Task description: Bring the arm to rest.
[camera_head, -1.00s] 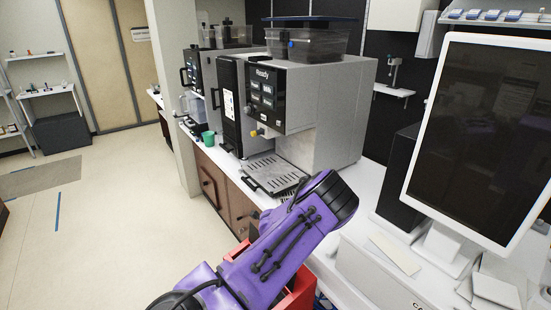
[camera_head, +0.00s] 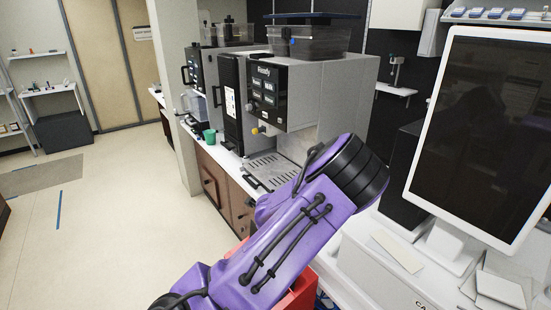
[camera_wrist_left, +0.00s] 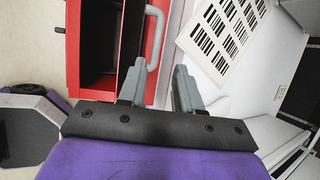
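My purple arm with a black ringed end (camera_head: 358,178) rises from the bottom of the head view, in front of the counter. Its fingers do not show there. In the left wrist view my left gripper (camera_wrist_left: 158,84) has its two grey fingers apart, with nothing visible held between them. Beyond the fingers are a red box (camera_wrist_left: 88,50) with a dark opening, a pale curved handle, and a white sheet with barcodes (camera_wrist_left: 222,38). I cannot tell whether the fingers touch any of these. My right gripper is not in view.
A coffee machine (camera_head: 340,92) with a drip tray (camera_head: 270,170) stands on the white counter behind the arm. A till screen (camera_head: 480,130) stands at the right. A green cup (camera_head: 209,136) is further back. The floor at left (camera_head: 110,220) is mostly clear.

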